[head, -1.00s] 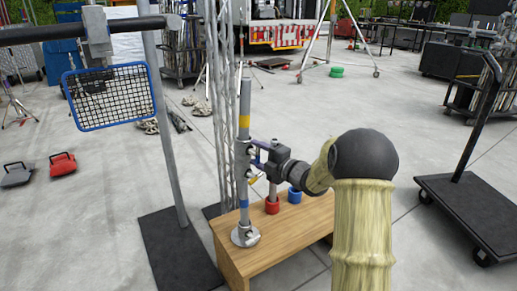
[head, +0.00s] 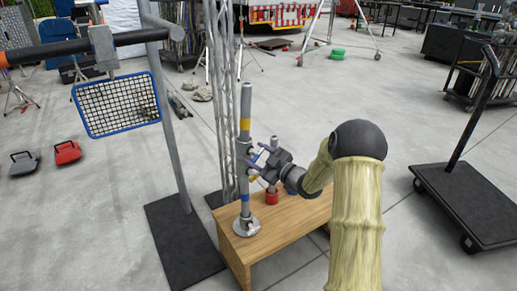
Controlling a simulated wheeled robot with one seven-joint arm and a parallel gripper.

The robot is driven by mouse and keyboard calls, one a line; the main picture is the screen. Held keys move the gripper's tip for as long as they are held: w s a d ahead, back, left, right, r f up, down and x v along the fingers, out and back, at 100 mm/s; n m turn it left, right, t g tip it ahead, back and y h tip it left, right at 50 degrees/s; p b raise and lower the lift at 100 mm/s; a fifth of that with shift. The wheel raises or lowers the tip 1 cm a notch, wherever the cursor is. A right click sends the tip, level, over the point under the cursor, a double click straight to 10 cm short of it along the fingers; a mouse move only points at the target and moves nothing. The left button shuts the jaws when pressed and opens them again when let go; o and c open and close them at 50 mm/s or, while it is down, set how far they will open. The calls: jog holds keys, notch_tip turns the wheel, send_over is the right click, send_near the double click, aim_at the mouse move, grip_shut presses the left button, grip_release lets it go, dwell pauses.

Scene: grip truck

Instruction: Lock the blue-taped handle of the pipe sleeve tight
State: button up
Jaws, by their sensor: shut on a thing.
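An upright grey pipe (head: 245,105) with a yellow band and a lower blue band stands in a round flanged base (head: 246,226) on a wooden bench. A grey metal sleeve (head: 244,155) sits around the pipe at mid-height, between the bands. A small blue-taped handle (head: 256,154) shows at the sleeve's right side. My gripper (head: 266,158) reaches in from the right and is shut on this handle, close beside the pipe. The fingers are small here and partly hide the handle, so the exact grip and the handle's full angle are unclear.
The wooden bench (head: 275,230) carries a red cup (head: 271,195) just below my gripper. A lattice truss (head: 222,100) stands close behind the pipe. A stand with a blue-framed mesh (head: 117,104) is left. A black cart (head: 470,205) is right, with open floor between.

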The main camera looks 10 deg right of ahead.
jog(key=m+p, duration=0.2)
jog(key=m, duration=0.1)
jog(key=shift+r+m+p, duration=0.1)
jog(key=shift+m+p, duration=0.2)
jog(key=shift+p, duration=0.05)
jog(key=shift+m+p, duration=0.6)
jog(key=shift+m, duration=0.2)
jog(key=shift+f, duration=0.2)
jog(key=o, duration=1)
jog(key=p+v, duration=0.2)
jog(key=v, duration=1.5)
jog(key=shift+s, duration=0.3)
